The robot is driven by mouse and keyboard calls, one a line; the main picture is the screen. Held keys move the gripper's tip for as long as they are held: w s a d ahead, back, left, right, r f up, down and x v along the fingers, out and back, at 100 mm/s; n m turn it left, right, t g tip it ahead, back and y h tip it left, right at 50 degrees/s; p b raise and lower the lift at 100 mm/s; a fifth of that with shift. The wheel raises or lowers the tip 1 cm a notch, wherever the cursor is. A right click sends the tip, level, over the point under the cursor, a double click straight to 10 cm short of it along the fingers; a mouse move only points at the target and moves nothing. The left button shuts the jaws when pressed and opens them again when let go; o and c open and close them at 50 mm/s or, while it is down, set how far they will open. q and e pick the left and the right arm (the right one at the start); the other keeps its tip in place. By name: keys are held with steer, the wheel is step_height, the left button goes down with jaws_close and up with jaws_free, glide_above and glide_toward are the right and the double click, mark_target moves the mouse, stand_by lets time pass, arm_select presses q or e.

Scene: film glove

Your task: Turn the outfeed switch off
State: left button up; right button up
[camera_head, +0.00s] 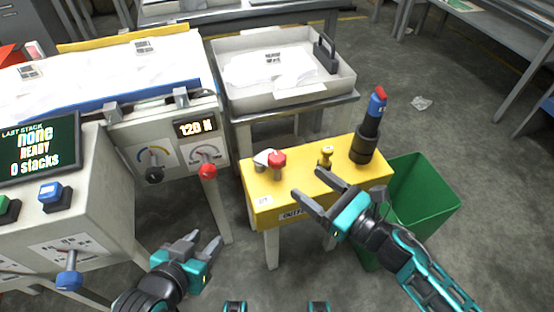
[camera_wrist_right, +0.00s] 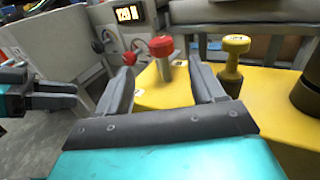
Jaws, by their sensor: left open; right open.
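The yellow outfeed box (camera_head: 258,181) stands on legs in the middle of the head view, its front label partly hidden by my right gripper. On top are a red knob (camera_head: 277,158) beside a pale grey part, and a yellow knob (camera_head: 325,157). In the right wrist view the red knob (camera_wrist_right: 161,46) is ahead of the fingers and the yellow knob (camera_wrist_right: 235,60) to their right. I cannot tell which one is the switch. My right gripper (camera_head: 312,184) is open and empty near the box's front edge, apart from both knobs. My left gripper (camera_head: 205,240) is open and empty, lower left.
A dark post with a blue and red top (camera_head: 377,105) stands at the box's right end. A green bin (camera_head: 425,197) is to the right, a grey tray (camera_head: 340,82) behind.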

mark_target(284, 163)
steer(key=x, duration=0.9)
steer(key=shift+w+a+b, duration=0.15)
steer(key=shift+w+b, duration=0.1)
steer(key=shift+b, duration=0.15)
arm_select(q)
steer(key=shift+w+d, duration=0.15)
steer(key=shift+w, duration=0.1)
arm_select(e)
steer(key=shift+w+a, duration=0.45)
steer(key=shift+a, duration=0.05)
steer(key=shift+c, duration=0.3)
